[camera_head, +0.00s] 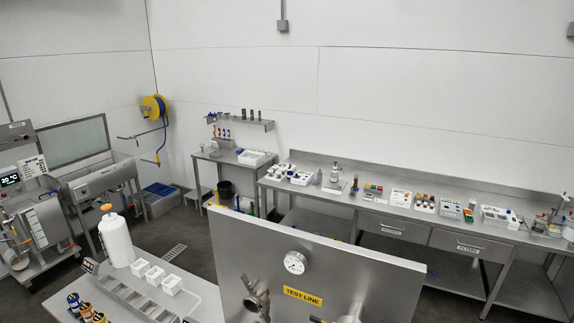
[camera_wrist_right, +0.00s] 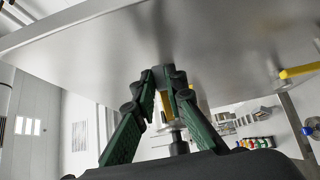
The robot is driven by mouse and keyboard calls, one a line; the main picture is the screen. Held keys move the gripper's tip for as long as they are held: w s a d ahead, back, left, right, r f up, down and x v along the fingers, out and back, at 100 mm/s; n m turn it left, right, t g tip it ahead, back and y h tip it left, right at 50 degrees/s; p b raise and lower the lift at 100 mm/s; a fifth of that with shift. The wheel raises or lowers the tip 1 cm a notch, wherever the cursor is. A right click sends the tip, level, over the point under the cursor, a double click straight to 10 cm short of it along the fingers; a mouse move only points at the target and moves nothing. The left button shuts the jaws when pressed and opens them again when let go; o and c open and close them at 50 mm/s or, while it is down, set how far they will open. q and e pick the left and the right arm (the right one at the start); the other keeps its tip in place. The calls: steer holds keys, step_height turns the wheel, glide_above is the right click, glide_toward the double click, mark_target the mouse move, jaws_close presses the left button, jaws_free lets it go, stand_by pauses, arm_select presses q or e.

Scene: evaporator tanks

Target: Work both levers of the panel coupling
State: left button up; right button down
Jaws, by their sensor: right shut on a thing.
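The steel panel (camera_head: 300,262) carries a yellow "TEST LINE" label and a round gauge (camera_head: 294,262). In the right wrist view the panel is the broad grey surface (camera_wrist_right: 120,45). My right gripper (camera_wrist_right: 165,80), with green fingers, is shut on a yellow lever (camera_wrist_right: 168,102), mostly hidden between the fingers. A second yellow bar (camera_wrist_right: 300,71) sits apart at the right edge, beside the panel. My left gripper is not in view.
A nearer table holds a white bottle (camera_head: 116,240), small white trays (camera_head: 155,275) and coloured-capped jars. A long steel bench (camera_head: 450,220) with small equipment runs along the back wall. Tanks and machines stand at the left. Floor shows between them.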

steer(key=shift+s+d+f+m+h+p, duration=0.1)
steer(key=shift+s+m+h+p, duration=0.25)
steer(key=shift+m+h+p, duration=0.6)
steer(key=shift+h+b, duration=0.25)
steer(key=shift+b, duration=0.15)
steer(key=m+h+p, duration=0.1)
steer(key=s+m+h, duration=0.1)
steer(key=h, duration=0.1)
steer(key=shift+t+h+p, duration=0.3)
steer(key=shift+p, duration=0.05)
